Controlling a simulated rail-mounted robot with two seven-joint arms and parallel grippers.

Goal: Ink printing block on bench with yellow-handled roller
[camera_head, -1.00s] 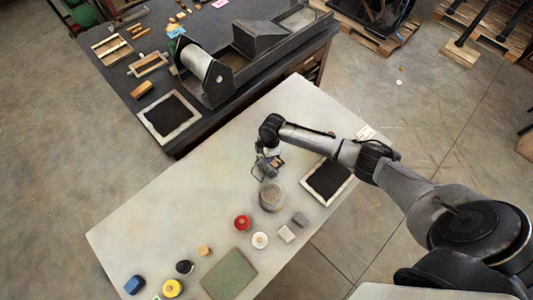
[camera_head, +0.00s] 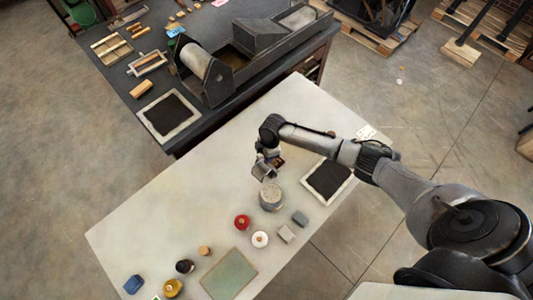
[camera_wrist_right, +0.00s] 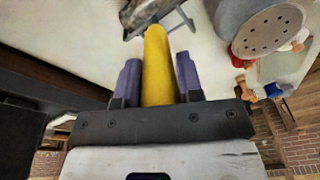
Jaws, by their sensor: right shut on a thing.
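My right gripper (camera_head: 266,171) is over the pale bench, just above and behind a grey canister. In the wrist view its two purple fingers (camera_wrist_right: 158,80) are shut on the yellow handle (camera_wrist_right: 158,62) of the roller. The roller's grey cylinder and metal frame (camera_wrist_right: 142,12) stick out beyond the fingertips. A small brown block (camera_head: 279,162) shows close beside the gripper in the head view, partly hidden; I cannot tell whether it is the printing block. A dark slab in a pale frame (camera_head: 346,190) lies on the bench to the right. My left gripper is not in view.
The grey canister (camera_head: 271,198) with a perforated top stands close to the gripper. Red (camera_head: 242,222) and white (camera_head: 260,239) round pots, small grey blocks and a green plate (camera_head: 229,275) lie nearer. The bench's left middle is clear. A press stands on the dark table (camera_head: 237,96) behind.

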